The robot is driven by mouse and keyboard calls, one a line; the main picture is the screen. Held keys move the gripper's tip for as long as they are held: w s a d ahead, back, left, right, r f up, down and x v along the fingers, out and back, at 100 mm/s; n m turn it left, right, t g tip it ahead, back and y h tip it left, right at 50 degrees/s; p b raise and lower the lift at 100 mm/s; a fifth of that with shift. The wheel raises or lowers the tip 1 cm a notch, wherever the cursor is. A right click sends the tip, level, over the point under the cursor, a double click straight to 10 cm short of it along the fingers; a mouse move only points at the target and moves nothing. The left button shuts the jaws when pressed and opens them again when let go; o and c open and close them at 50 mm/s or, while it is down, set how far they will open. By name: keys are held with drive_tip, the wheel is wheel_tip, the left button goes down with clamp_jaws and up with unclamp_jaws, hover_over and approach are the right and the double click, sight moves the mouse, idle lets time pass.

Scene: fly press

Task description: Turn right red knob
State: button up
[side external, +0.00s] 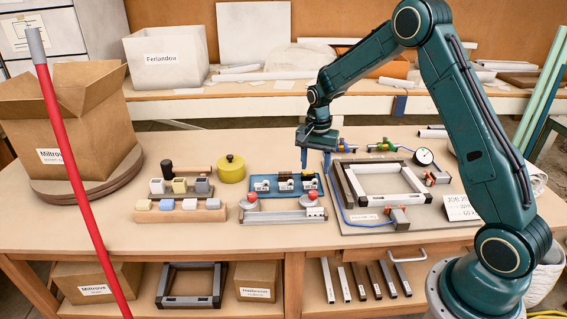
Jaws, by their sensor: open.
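The right red knob (312,196) stands at the right end of a low grey metal fixture (282,217) on the table. A second red knob (252,197) stands at its left end. My gripper (315,167) is open, with its fingers pointing down and nothing seen between them. It is above and behind the right red knob in this view, near the back right of the blue tray, and appears apart from the knob. The exact height of the fingertips above the table is hard to tell.
A blue tray (258,197) with small parts lies just behind the fixture. A board with a metal frame (389,167), clamps and a blue hose lies to the right. A yellow pot (231,170) and a wooden block stand (180,215) are to the left. The front table strip is clear.

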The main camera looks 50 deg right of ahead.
sight(313, 192)
wheel_tip(313, 192, down, 10)
drive_tip(key=shift+r, duration=0.15)
idle(0.3)
drive_tip(key=c, duration=1)
